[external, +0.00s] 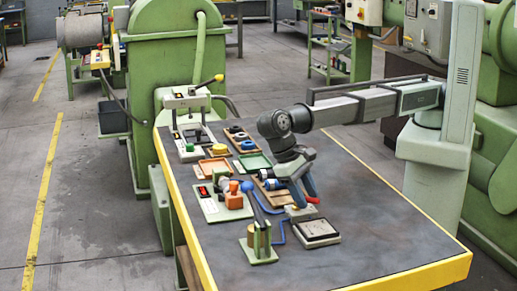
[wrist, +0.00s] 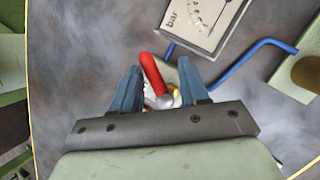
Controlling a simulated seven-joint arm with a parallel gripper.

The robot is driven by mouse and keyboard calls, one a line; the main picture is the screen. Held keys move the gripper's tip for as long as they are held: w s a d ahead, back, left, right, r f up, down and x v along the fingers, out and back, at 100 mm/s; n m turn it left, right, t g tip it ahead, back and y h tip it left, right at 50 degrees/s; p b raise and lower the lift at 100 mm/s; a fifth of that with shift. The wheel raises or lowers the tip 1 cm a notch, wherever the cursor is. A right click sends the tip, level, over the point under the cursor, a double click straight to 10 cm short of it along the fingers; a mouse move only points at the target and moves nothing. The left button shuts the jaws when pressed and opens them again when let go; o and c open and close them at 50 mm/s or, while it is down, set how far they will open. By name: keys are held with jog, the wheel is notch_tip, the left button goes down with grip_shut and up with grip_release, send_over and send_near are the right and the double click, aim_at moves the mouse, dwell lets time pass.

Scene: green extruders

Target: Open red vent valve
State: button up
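The red vent valve handle (wrist: 153,75) is a short lever that shows between my gripper's two blue fingers in the wrist view. It rises from a white and brass-coloured valve body (wrist: 160,100), partly hidden by my gripper. My gripper (wrist: 158,67) is open, with a finger on each side of the handle and visible gaps between. In the external view my gripper (external: 307,200) points down over the table, and a bit of the red handle (external: 313,200) shows beside its fingertips. Contact with the handle is not visible.
A gauge box marked "bar" (wrist: 205,20) sits just beyond the valve; it also shows in the external view (external: 316,231). A bent blue pipe (wrist: 237,65) runs beside it. A green stand with a lever (external: 259,240) is to the left. The table's front right (external: 390,245) is clear.

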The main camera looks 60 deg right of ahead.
jog(key=m, duration=0.2)
jog(key=m+y, duration=0.1)
jog(key=shift+w+a+m+y, duration=0.2)
jog(key=shift+a+m+y, duration=0.1)
jog(key=shift+a+m, duration=0.1)
jog(key=m, duration=0.1)
jog(key=m+y, duration=0.1)
jog(key=shift+w+a+m, duration=0.2)
jog(key=shift+w+m, duration=0.05)
jog(key=shift+m, duration=0.15)
jog(key=w+v, duration=0.1)
jog(key=v, duration=1.3)
jog(key=w+d+y, duration=0.2)
jog(key=w+d, duration=0.3)
jog(key=w, duration=0.4)
jog(key=w+d+m+g+y, duration=0.1)
jog(key=w+d+y, duration=0.1)
jog(key=w+d, duration=0.3)
jog(key=w, duration=0.4)
jog(key=shift+d+r+m, duration=0.15)
jog(key=shift+d+m, duration=0.15)
jog(key=shift+s, duration=0.15)
